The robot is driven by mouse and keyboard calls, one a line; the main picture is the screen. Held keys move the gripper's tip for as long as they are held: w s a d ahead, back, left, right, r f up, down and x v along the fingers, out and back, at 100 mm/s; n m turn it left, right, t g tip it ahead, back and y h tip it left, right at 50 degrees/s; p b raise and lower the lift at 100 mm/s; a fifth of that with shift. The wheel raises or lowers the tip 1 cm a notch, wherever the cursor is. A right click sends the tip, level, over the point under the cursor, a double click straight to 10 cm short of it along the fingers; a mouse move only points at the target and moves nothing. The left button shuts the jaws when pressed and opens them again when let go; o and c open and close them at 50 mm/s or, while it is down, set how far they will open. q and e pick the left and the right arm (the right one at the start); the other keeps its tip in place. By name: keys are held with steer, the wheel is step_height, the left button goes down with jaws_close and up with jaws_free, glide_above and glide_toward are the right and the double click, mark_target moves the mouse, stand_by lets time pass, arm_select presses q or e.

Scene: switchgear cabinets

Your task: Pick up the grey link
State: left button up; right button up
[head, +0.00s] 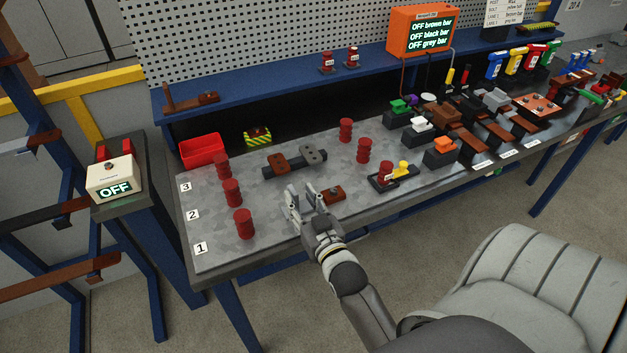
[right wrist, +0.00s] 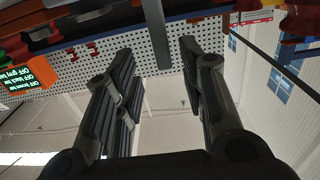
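A grey link (head: 312,154), a flat rounded plate, sits at the right end of a dark stand (head: 293,165) on the workbench. A brown link (head: 279,164) sits at the left end of the same stand. My right gripper (head: 303,193) is over the front part of the bench, nearer the front edge than the stand and apart from the grey link. In the right wrist view its fingers (right wrist: 158,85) are spread with nothing between them. That view faces the pegboard and wall; the grey link is not seen there. My left gripper is not in view.
Several red insulators, including one (head: 243,223), stand on the bench (head: 275,229). A brown block (head: 333,194) lies right of my gripper. A red bin (head: 203,150) stands at the back left. Tools and coloured parts crowd the right. The front left surface is mostly clear.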

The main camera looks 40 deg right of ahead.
mark_target(293, 189)
steer(key=x, duration=0.2)
steer(key=p+x, duration=0.1)
steer(key=x, duration=0.1)
steer(key=shift+w+a, duration=0.2)
steer(key=shift+s, duration=0.1)
jaws_close()
steer(key=shift+r, duration=0.2)
